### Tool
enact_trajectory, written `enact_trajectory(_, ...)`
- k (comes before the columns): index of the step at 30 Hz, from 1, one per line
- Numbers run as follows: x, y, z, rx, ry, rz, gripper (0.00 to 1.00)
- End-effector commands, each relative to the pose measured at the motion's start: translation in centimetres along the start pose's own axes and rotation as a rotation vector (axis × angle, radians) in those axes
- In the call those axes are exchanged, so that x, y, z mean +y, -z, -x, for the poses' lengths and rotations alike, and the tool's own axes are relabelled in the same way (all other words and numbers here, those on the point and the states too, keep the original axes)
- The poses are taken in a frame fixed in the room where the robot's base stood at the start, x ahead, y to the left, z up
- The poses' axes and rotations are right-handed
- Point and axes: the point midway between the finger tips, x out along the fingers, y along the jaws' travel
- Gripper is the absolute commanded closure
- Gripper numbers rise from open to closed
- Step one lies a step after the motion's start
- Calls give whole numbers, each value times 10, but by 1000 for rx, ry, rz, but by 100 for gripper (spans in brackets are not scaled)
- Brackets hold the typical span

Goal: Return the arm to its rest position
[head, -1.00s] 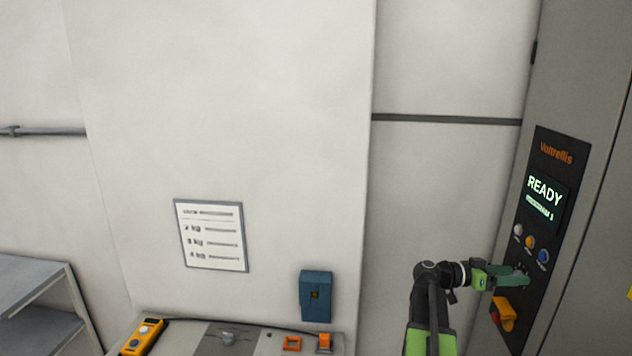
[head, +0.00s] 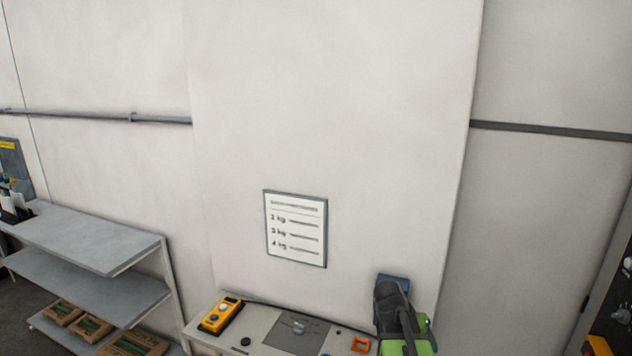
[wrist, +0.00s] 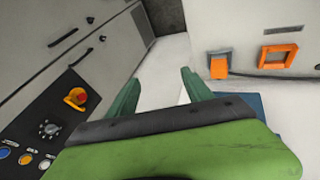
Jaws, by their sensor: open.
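My gripper (wrist: 160,88) shows in the wrist view with its two green fingers apart and nothing between them. Beyond the fingers are pale floor and the white cabinet front. In the head view my arm, black and green, stands folded at the lower right in front of the blue wall box, and the gripper itself cannot be made out there. The control panel (wrist: 62,118) with its orange switch (wrist: 76,97), knob and coloured buttons lies left of the gripper in the wrist view, apart from it.
A bench (head: 258,325) below holds a yellow device (head: 221,314) and an orange square frame (head: 361,345). Grey shelves (head: 100,240) with cardboard boxes (head: 133,343) stand at left. A weight chart (head: 296,229) hangs on the wall. The panel cabinet edge (head: 600,280) is at far right.

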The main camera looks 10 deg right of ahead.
Motion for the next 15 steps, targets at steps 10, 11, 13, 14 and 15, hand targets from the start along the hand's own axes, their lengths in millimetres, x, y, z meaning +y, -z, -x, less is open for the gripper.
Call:
enact_trajectory(10, -162, -112, 78, -95, 420, 486, 41)
enact_trajectory(11, -171, -121, 84, -98, 448, 519, 41)
enact_trajectory(13, -191, -141, 100, -106, 515, 595, 41)
enact_trajectory(14, -198, -148, 93, -109, 528, 611, 41)
enact_trajectory(15, -202, -152, 74, -114, 520, 604, 41)
